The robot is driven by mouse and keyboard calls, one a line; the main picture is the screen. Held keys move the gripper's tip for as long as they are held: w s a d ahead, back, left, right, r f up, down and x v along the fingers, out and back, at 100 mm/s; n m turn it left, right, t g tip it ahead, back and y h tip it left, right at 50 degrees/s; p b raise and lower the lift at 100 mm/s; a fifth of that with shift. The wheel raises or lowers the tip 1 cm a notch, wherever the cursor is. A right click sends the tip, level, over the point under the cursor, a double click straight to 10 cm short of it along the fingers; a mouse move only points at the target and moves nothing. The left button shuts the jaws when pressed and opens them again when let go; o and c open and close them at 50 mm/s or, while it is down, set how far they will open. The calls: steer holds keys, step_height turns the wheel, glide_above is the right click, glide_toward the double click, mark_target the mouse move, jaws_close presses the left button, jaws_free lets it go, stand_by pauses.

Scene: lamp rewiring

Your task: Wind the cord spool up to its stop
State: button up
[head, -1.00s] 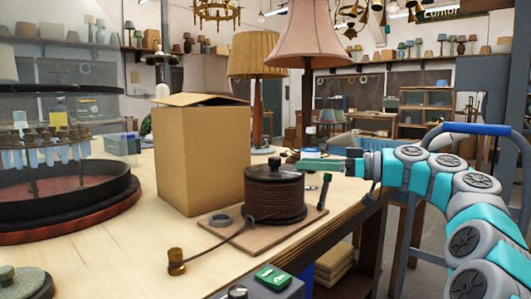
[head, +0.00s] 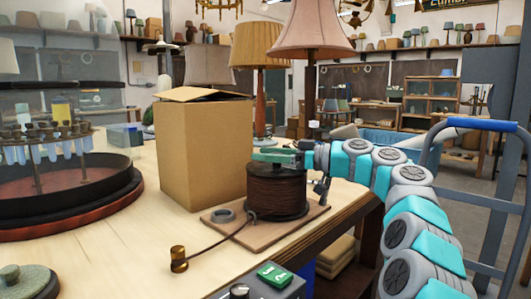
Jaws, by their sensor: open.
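The cord spool (head: 277,192) is a dark brown drum wound with cord, upright on a flat wooden base board (head: 235,230) at the bench's front edge. A loose cord runs from it, lower left, to a small brass-coloured end piece (head: 178,259) on the bench. My gripper (head: 270,156), with green fingers, reaches in from the right at the spool's top. It is open. The knob on top of the spool is hidden by the fingers, and I cannot tell whether they touch it.
A tall cardboard box (head: 203,150) stands close behind and left of the spool. A grey ring (head: 222,215) lies on the board. A control box with a green switch (head: 273,275) is in front. A round rack with tubes (head: 60,185) fills the left. Lamps stand behind.

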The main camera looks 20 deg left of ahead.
steer(key=shift+a, duration=0.2)
jaws_close()
stand_by(0.5)
stand_by(0.8)
